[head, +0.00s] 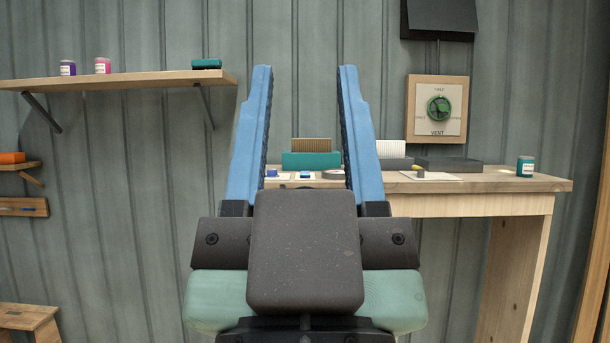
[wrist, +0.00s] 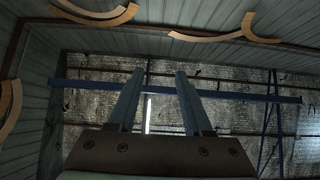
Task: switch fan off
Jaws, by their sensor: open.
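A wall panel (head: 411,110) with a wooden frame hangs right of centre in the head view, above the workbench. It carries a round green knob (head: 438,109) on a pale plate with the word "VENT" below it; the other lettering is too small to read surely. No fan is clearly visible in either view. My gripper (head: 306,80) is open and empty, its two blue fingers pointing up in front of the bench, left of the panel and apart from it. In the wrist view my gripper (wrist: 154,80) points toward the ceiling and upper walls.
A wooden workbench (head: 500,184) holds a teal box (head: 311,160), a dark flat box (head: 449,164) and a teal jar (head: 525,167). A dark hood-like box (head: 440,17) hangs above the panel. A wall shelf (head: 120,80) with jars is at left.

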